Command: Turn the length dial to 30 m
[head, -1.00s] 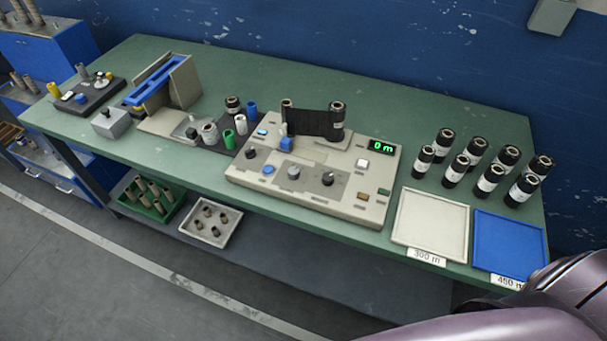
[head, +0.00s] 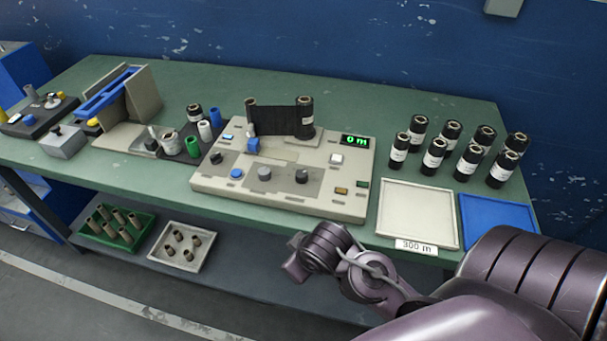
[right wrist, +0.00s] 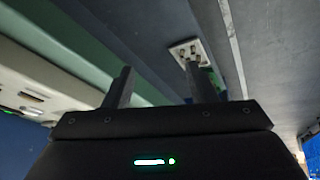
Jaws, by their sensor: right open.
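The beige control console (head: 215,180) stands on the green bench with knobs on its front panel. A grey knob (head: 264,173), a black knob (head: 302,176) and another dark knob (head: 216,158) show; I cannot read which is the length dial. The green display (head: 355,141) reads 0 m. A black roll (head: 304,117) with dark film spans two spindles on the console. My right arm's gripper (head: 296,262) hangs low in front of the bench edge, apart from the console. In the right wrist view its two fingers (right wrist: 158,88) are spread and empty. My left gripper is out of view.
A white tray (head: 417,184) labelled 300 m and a blue tray (head: 490,208) lie right of the console. Several black rolls (head: 433,156) stand behind them. A green crate (head: 90,236) and a white crate (head: 160,258) sit on the lower shelf.

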